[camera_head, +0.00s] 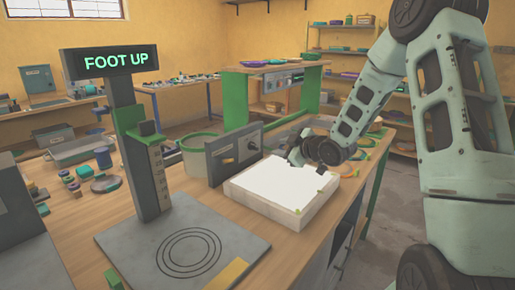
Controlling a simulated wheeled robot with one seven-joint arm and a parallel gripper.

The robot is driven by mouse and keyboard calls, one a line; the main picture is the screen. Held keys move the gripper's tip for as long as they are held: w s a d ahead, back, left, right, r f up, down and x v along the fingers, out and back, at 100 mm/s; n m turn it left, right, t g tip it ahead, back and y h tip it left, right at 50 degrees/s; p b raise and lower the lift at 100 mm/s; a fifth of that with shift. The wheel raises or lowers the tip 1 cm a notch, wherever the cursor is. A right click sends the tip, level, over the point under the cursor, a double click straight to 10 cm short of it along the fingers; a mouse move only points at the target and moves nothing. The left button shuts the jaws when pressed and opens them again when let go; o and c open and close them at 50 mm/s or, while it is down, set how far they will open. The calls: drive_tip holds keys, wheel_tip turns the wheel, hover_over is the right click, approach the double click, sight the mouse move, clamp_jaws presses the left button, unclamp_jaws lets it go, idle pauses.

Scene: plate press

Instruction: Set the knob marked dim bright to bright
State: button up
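A dark upright panel (217,168) stands at the back left edge of a glowing white light box (275,187). It carries a small dark knob (252,146) and a small pale-edged control (228,160). The markings are too small to read, so I cannot tell which one is marked dim bright or where it points. My arm comes in from the right. My gripper (296,155) is low over the far edge of the light box, to the right of the panel and apart from the knob. Its fingers are too small and dark to tell open from shut.
A press stand (148,165) with a "FOOT UP" sign (109,61) and a ringed base plate (192,250) stands left of the light box. A green-rimmed tub (198,142) is behind the panel. Small yellow-green pieces (320,192) lie on the light box. Bins and discs crowd the left bench.

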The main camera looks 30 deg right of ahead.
sight(256, 146)
drive_tip(key=p+x, duration=0.1)
drive_tip(key=x, duration=1.2)
drive_tip(key=shift+w+f+p, duration=0.1)
drive_tip(key=shift+w+p, duration=0.2)
drive_tip(key=shift+w, duration=0.05)
clamp_jaws()
